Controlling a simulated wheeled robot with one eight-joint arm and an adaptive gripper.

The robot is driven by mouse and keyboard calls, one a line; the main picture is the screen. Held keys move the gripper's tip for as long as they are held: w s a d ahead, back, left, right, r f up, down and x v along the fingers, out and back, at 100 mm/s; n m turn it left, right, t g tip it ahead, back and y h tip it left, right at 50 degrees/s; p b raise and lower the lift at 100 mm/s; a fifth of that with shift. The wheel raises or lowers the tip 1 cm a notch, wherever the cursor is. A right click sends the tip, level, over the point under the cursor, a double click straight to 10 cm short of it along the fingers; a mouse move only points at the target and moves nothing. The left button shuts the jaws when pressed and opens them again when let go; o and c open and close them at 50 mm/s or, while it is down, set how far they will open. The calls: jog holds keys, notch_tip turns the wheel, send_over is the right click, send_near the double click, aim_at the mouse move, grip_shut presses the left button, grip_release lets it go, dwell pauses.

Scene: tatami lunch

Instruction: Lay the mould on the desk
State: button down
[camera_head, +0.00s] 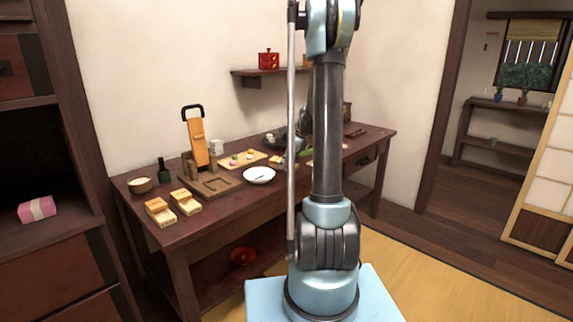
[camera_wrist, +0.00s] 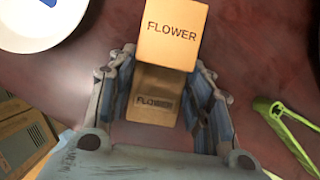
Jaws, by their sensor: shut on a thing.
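The mould (camera_wrist: 172,30) is a pale wooden block with the word FLOWER on its face. In the wrist view a bright FLOWER face shows at the fingertips, and a shaded FLOWER face lies between the fingers. My gripper (camera_wrist: 166,72) is shut on the mould, with one finger on each side. The dark red-brown desk (camera_wrist: 250,60) lies beneath. In the head view the desk (camera_head: 232,200) stands along the wall, and my arm hides part of it. I cannot tell whether the mould touches the desk.
A white plate (camera_head: 259,175) is left of my gripper. Green tongs (camera_wrist: 290,130) lie to its right in the wrist view. A wooden tray (camera_head: 243,160) with sweets, a wooden stand (camera_head: 208,184) and two labelled boxes (camera_head: 160,212) are further left. The desk's front left is partly bare.

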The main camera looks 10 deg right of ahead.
jog(key=shift+s+f, duration=0.3)
jog(key=shift+s, duration=0.05)
jog(key=c, duration=0.9)
grip_release()
jog(key=shift+c, duration=0.2)
jog(key=shift+o, duration=1.3)
jog(key=shift+w+f, duration=0.2)
jog(key=shift+f, duration=0.05)
jog(key=shift+w+d+f, duration=0.15)
jog(key=shift+w+f, duration=0.25)
jog(key=shift+s+r, duration=0.2)
jog(key=shift+r, duration=0.1)
jog(key=shift+r, duration=0.1)
